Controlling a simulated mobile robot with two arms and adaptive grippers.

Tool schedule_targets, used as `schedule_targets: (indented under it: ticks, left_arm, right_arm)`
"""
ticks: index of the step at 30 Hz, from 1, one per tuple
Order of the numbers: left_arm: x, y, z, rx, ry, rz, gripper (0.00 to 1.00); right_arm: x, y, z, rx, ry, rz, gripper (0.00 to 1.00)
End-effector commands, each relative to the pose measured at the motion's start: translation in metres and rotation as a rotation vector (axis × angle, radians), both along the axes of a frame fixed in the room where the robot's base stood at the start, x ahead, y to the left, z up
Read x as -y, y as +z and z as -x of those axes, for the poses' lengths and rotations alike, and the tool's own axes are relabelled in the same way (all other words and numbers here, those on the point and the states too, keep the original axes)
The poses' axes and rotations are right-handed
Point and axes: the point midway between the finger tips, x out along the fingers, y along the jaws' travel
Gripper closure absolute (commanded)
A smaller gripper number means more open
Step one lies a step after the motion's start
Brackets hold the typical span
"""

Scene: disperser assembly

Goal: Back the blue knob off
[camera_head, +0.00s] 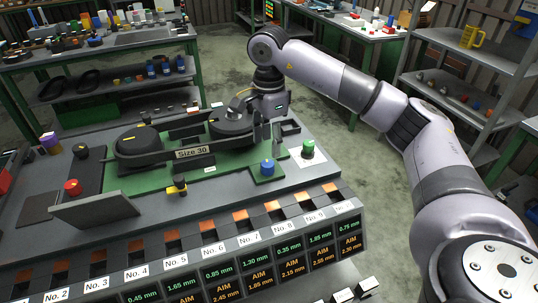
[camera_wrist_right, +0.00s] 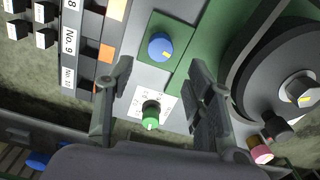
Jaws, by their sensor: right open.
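The blue knob (camera_head: 267,166) stands on a small green square plate on the front right part of the bench-top device. It also shows in the right wrist view (camera_wrist_right: 160,46), just beyond the fingertips and between their lines. My right gripper (camera_head: 269,136) is above and behind the blue knob in the head view. In the wrist view my right gripper (camera_wrist_right: 161,72) has its two fingers wide apart, with nothing held between them. It is apart from the knob. My left gripper is not in view.
A green knob (camera_head: 308,149) on a white dial plate is right of the blue one; the wrist view shows it between the fingers (camera_wrist_right: 150,112). Left are a red knob (camera_head: 72,187) and a black-and-yellow knob (camera_head: 179,185). Round black housings (camera_head: 146,141) stand behind. Numbered displays line the front.

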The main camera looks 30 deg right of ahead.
Motion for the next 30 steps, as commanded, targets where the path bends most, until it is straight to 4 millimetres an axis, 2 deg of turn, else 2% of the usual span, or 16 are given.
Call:
schedule_targets:
  ticks: [3,9,30]
  left_arm:
    - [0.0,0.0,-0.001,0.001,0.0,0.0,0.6]
    - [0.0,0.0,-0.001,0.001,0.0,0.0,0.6]
    - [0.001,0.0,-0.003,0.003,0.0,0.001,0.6]
  right_arm:
    - [0.0,0.024,-0.001,0.003,0.0,-0.002,0.52]
    - [0.0,0.045,0.0,0.001,-0.001,0.0,0.52]
    - [0.001,0.048,0.0,0.0,-0.001,0.0,0.52]
